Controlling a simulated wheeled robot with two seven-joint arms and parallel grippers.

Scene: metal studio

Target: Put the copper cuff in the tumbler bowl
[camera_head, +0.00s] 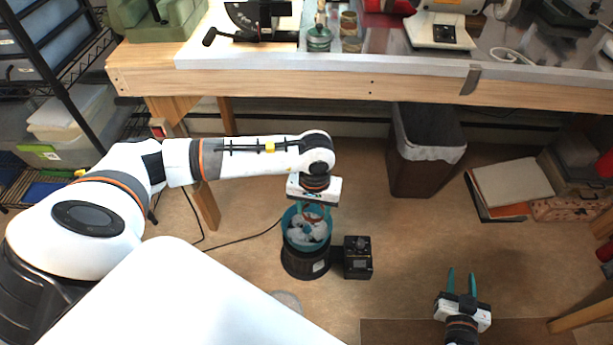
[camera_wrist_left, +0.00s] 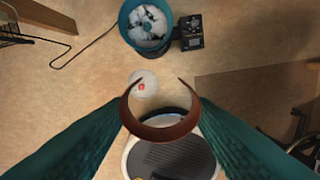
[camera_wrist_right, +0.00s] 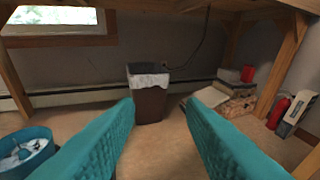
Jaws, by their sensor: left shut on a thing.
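The copper cuff (camera_wrist_left: 160,130) is an open brown-orange ring. My left gripper (camera_wrist_left: 160,115) is shut on it, with one teal finger at each side. In the head view the cuff (camera_head: 314,209) and my left gripper (camera_head: 312,206) overlap the far part of the tumbler bowl. The tumbler bowl (camera_head: 287,220) is teal, on a dark round base on the floor, with white and dark contents. In the left wrist view the bowl (camera_wrist_left: 126,25) lies at the top, beyond the cuff and apart from it. My right gripper (camera_wrist_right: 160,106) is open and empty, well to the right of the bowl.
A black control box (camera_head: 358,258) adjoins the bowl's base, and a cable runs left from it. A workbench (camera_head: 300,85) spans the back. A lined brown bin (camera_head: 425,170) and a stack of boxes (camera_head: 510,185) stand at the right. Floor between bowl and bin is clear.

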